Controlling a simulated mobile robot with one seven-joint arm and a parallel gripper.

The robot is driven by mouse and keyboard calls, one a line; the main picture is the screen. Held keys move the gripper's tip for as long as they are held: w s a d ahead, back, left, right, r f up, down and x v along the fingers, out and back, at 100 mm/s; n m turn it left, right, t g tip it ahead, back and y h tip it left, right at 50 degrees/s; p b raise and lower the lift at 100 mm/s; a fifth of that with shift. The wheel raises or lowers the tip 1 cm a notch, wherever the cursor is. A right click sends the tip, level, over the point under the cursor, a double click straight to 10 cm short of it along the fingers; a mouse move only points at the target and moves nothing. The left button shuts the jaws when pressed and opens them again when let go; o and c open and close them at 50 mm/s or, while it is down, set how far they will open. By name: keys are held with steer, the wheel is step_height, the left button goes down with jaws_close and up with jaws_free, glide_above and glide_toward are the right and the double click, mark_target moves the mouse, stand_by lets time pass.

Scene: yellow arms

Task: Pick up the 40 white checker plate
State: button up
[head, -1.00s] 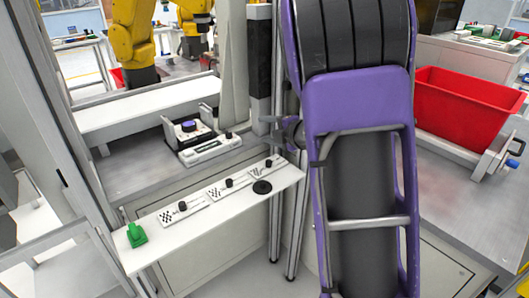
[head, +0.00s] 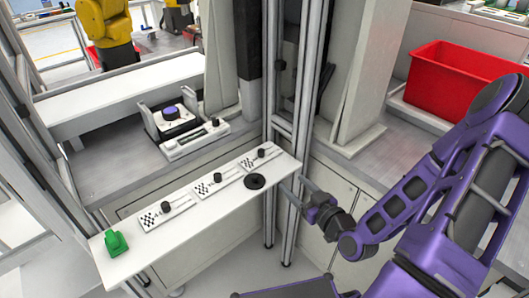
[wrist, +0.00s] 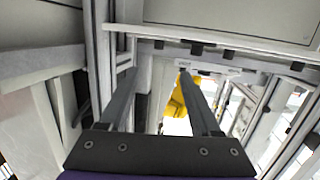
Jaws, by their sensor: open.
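Three white plates with black checker patterns and black knobs lie in a row on a narrow white shelf (head: 120,268): a left plate (head: 150,222), a middle plate (head: 204,190) and a right plate (head: 250,163). Their markings are too small to tell which is the 40. My gripper (head: 291,183) is open and empty, just right of the shelf's right end, apart from the plates. In the wrist view my gripper (wrist: 157,72) has its two fingers spread with nothing between them, and no plate can be made out there.
A black disc (head: 254,181) and a green object (head: 116,242) lie on the shelf. Metal posts (head: 283,90) rise close to my gripper. A device with a purple knob (head: 170,112) stands behind the shelf. A red bin (head: 460,85) is at the back right.

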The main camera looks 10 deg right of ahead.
steer(key=b, duration=0.4)
glide_toward(263, 153)
steer(key=x, duration=0.3)
steer(key=shift+f, duration=0.2)
steer(key=shift+r+x, duration=0.15)
steer(key=shift+x, duration=1.3)
steer(key=shift+r+x, duration=0.1)
steer(key=shift+x, duration=1.35)
jaws_close()
